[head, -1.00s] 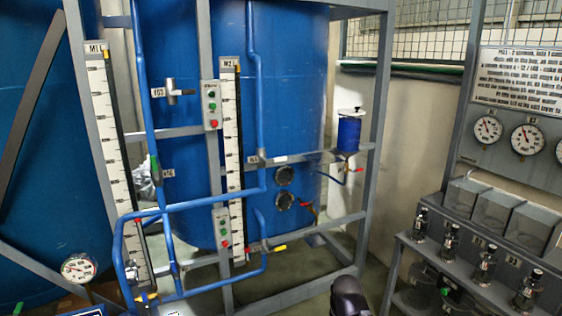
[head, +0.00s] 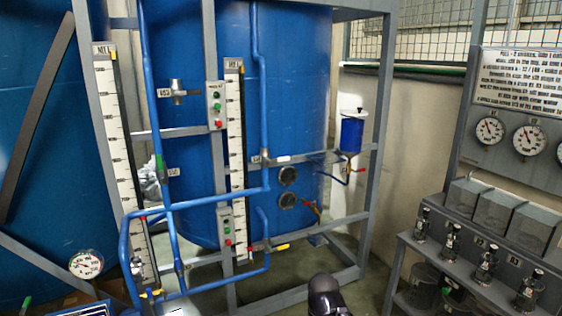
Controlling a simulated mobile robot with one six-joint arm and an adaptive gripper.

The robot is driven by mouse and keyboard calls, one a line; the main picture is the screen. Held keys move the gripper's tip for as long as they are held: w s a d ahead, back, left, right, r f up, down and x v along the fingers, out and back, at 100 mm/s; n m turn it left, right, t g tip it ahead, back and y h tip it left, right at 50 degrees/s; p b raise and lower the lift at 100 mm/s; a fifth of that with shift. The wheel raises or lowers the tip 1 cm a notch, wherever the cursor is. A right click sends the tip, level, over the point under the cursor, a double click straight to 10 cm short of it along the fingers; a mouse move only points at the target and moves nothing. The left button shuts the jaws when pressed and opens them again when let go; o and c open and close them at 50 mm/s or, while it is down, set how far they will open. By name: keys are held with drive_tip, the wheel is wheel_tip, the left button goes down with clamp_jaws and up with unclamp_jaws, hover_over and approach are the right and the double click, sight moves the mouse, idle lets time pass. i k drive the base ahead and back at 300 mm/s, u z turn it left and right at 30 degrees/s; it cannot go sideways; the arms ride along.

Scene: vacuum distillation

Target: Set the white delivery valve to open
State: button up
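I cannot tell for certain which fitting is the white delivery valve. Other valves on the pipework have a green handle (head: 159,162), a yellow handle (head: 281,247) and red handles, one low beside the round ports (head: 311,207). A dark rounded part, probably of my arm, shows at the bottom centre. My gripper's fingers are not visible.
A grey frame (head: 377,120) stands before a large blue tank (head: 300,80). Two white scales (head: 235,130) and button boxes (head: 215,105) are fixed to it.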

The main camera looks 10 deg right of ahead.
sight(287, 158)
drive_tip(key=z, duration=0.05)
drive_tip(key=i, duration=1)
drive_tip(key=u, duration=0.05)
